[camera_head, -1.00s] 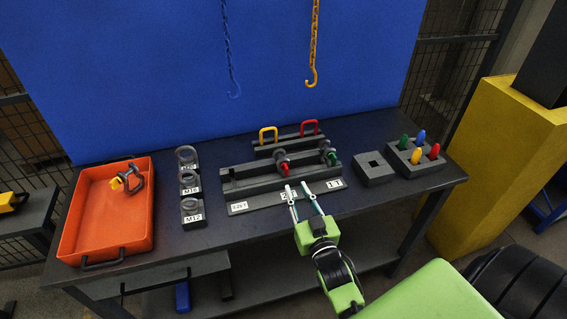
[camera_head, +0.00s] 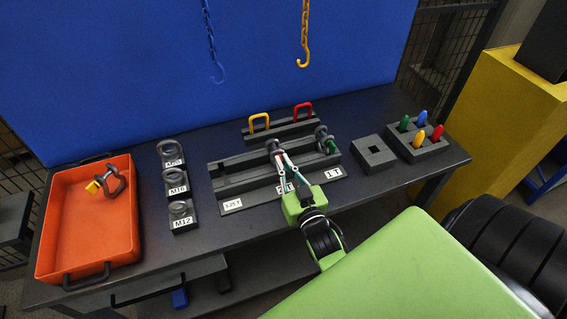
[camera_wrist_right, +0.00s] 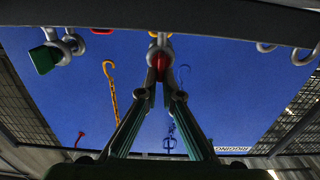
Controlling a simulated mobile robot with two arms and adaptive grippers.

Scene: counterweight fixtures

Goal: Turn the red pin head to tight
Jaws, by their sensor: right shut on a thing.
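The red pin head (camera_wrist_right: 159,62) sits between the fingertips of my right gripper (camera_wrist_right: 158,75) in the right wrist view. In the head view my right gripper (camera_head: 282,163) reaches it from the front, shut on it, and the fingers mostly hide it. The pin belongs to a grey shackle (camera_head: 273,146) standing in the middle of the dark grey fixture (camera_head: 235,180). Another shackle with a green pin head (camera_head: 331,146) stands to its right; that pin also shows in the right wrist view (camera_wrist_right: 45,58). My left gripper is not in view.
Yellow (camera_head: 259,119) and red (camera_head: 302,108) loops stand behind the fixture. An orange tray (camera_head: 60,215) is at left, beside labelled blocks (camera_head: 181,215). A holed block (camera_head: 374,155) and a block with coloured pegs (camera_head: 417,151) are at right. Hooks (camera_head: 303,62) hang behind.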

